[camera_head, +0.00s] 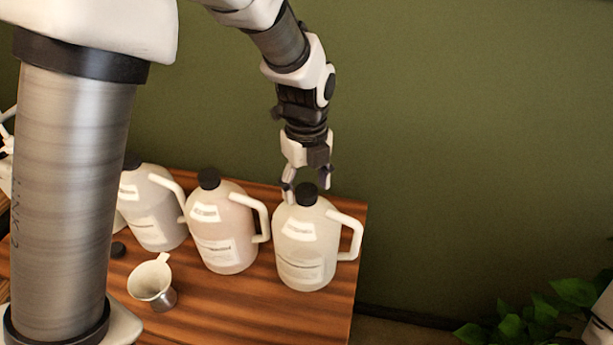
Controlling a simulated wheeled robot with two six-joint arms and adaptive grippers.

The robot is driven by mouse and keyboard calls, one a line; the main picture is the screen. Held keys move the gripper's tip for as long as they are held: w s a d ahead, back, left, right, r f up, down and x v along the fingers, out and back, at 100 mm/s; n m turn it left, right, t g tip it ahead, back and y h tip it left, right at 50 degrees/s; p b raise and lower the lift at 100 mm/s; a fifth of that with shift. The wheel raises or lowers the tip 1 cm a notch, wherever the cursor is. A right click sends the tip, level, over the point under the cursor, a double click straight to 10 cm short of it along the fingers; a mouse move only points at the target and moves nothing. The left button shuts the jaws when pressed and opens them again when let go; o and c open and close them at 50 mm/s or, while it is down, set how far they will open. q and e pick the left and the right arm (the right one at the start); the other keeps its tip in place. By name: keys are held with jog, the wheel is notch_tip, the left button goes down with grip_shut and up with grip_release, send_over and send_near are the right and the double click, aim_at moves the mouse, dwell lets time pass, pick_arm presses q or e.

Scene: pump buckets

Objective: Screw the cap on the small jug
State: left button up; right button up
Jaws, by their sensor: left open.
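Several white jugs with handles stand in a row on the wooden table. The right-hand jug (304,246) wears a black cap (306,194) on its neck. The middle jug (222,234) also wears a black cap (209,178). The left jug (152,208) is partly hidden behind my arm, and its dark top shows only in part. A loose black cap (118,250) lies on the table near the left jug. My left gripper (306,188) points down over the right-hand jug, open, with its fingers on either side of that jug's cap. Whether they touch it cannot be told.
A small metal cup with a cream funnel-like top (151,280) stands in front of the jugs. The wooden table (250,315) is bare at front right and ends just right of the right-hand jug. A leafy plant (540,312) is at lower right; a green wall is behind.

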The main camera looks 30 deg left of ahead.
pick_arm(q)
jog(key=n+p, duration=0.2)
jog(key=n, duration=0.2)
jog(key=shift+r, duration=0.15)
jog(key=shift+n+p, duration=0.3)
jog(key=shift+n, duration=0.2)
jog(key=shift+c, duration=0.3)
jog(key=c, duration=1.2)
